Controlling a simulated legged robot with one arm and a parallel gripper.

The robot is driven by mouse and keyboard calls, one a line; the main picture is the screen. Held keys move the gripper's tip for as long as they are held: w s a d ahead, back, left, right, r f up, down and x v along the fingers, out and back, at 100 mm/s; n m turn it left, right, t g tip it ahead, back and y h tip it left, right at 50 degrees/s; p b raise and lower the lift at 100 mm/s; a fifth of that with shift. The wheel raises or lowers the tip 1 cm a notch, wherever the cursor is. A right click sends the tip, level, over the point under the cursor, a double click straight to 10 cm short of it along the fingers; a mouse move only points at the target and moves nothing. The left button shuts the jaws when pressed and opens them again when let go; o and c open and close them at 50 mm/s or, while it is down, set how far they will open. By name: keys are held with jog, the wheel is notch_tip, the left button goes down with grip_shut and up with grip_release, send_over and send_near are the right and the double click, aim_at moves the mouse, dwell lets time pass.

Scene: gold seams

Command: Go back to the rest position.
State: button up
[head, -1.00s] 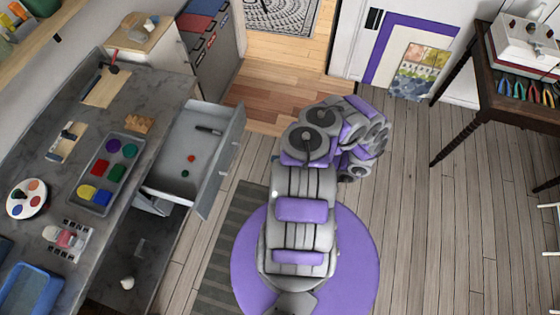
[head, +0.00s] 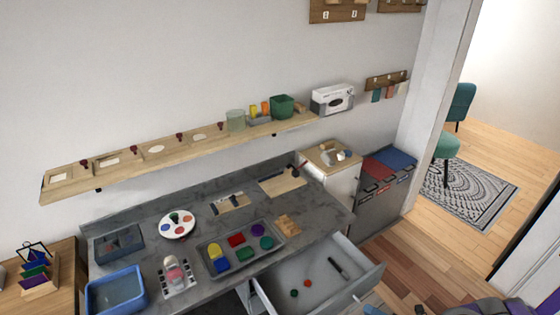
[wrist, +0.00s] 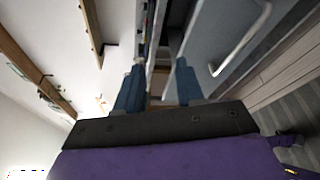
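My gripper (wrist: 159,68) shows in the wrist view with its two blue fingers apart and nothing visible between them. Beyond the fingers is a grey panel with a pale bar handle (wrist: 240,42), which looks like the front of the open drawer. In the head view only a bit of my purple and grey arm shows at the bottom right edge. I cannot make out the gripper clearly there. The open drawer (head: 318,272) under the counter holds a dark slim item (head: 338,268), a red piece (head: 307,283) and a green piece (head: 294,293).
The grey counter (head: 330,215) carries a tray of coloured blocks (head: 277,251), a paint palette (head: 177,224) and a blue bin (head: 116,290). A wooden shelf (head: 210,143) runs along the wall above. Wooden floor (head: 410,255) is clear right of the drawer, toward a patterned rug (head: 465,192).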

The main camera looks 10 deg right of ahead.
jog(key=w+a+r+n+g+y, duration=0.2)
jog(key=w+a+r+n+g, duration=0.1)
jog(key=a+r+n, duration=0.35)
jog(key=w+a+r+n+g+y, duration=0.35)
jog(key=a+r+n, duration=0.2)
jog(key=r, duration=0.25)
jog(key=s+a+r+n+g+h, duration=0.1)
jog(key=s+a+r+n+g, duration=0.1)
jog(key=a+r+n+g, duration=0.3)
jog(key=s+a+r+n+g+h, duration=0.1)
jog(key=s+a+r+n+g, duration=0.15)
jog(key=a+r+n, duration=0.3)
jog(key=s+a+r+n+g+h, duration=0.3)
jog(key=s+a+r+n+h, duration=0.25)
jog(key=s+n, duration=0.45)
jog(key=s+d+r+n+t+h, duration=0.1)
jog(key=s+n+h, duration=0.3)
jog(key=s+n, duration=0.1)
jog(key=s+d+r+n+t+h, duration=0.1)
jog(key=s+d+r+n+h, duration=0.1)
jog(key=s+n+h, duration=0.2)
jog(key=s+n, duration=0.1)
jog(key=s, duration=0.2)
jog(key=shift+d+r, duration=0.25)
jog(key=shift+r, duration=0.05)
jog(key=shift+w+d, duration=0.1)
